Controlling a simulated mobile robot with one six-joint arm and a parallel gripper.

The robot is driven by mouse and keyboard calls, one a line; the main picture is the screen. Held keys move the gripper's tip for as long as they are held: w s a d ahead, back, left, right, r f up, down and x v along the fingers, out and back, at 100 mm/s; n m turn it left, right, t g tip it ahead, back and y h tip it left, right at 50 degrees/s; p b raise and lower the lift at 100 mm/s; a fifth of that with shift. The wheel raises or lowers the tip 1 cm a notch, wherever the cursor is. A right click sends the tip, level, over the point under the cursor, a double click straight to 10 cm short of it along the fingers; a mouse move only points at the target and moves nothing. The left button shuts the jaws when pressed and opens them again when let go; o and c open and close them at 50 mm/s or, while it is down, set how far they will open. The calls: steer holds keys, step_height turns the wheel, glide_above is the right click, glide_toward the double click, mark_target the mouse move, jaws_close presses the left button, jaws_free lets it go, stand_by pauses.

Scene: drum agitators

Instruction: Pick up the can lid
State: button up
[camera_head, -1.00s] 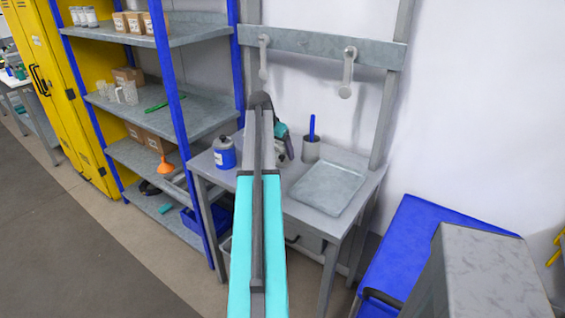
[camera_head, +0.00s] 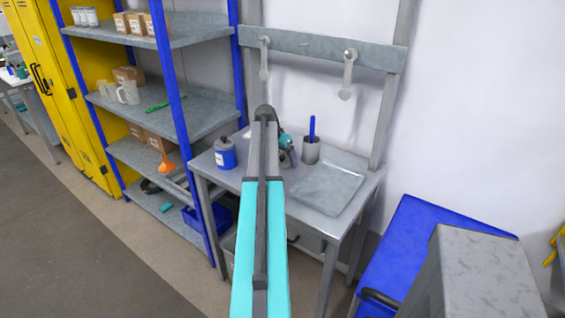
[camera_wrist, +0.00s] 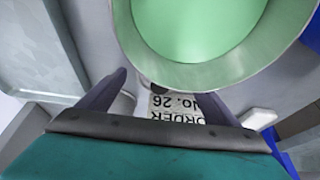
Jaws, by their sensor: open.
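A large round green thing with a pale green rim (camera_wrist: 292,22) fills the top of the wrist view. It could be the can lid or an open can with green inside; I cannot tell which. My gripper (camera_wrist: 158,84) is open, its two dark fingers apart below the rim, with nothing seen held between them. A white paper marked "ORDER No. 26" (camera_wrist: 180,105) shows upside down between the fingers. In the head view my gripper is near the workbench (camera_head: 229,178), mostly hidden behind my arm, and no separate lid can be made out.
On the bench stand a blue can (camera_head: 225,156), a metal cup (camera_head: 311,154) with a blue handle in it, and a flat grey tray (camera_head: 325,187). Blue-framed shelving (camera_head: 171,90) is at the left. A blue box (camera_head: 408,240) stands at the right.

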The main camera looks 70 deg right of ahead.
mark_target(281, 157)
stand_by(0.3)
steer(key=c, duration=1.1)
steer(key=shift+r, duration=0.15)
steer(key=shift+r+b, duration=1.3)
steer(key=shift+r, duration=3.6)
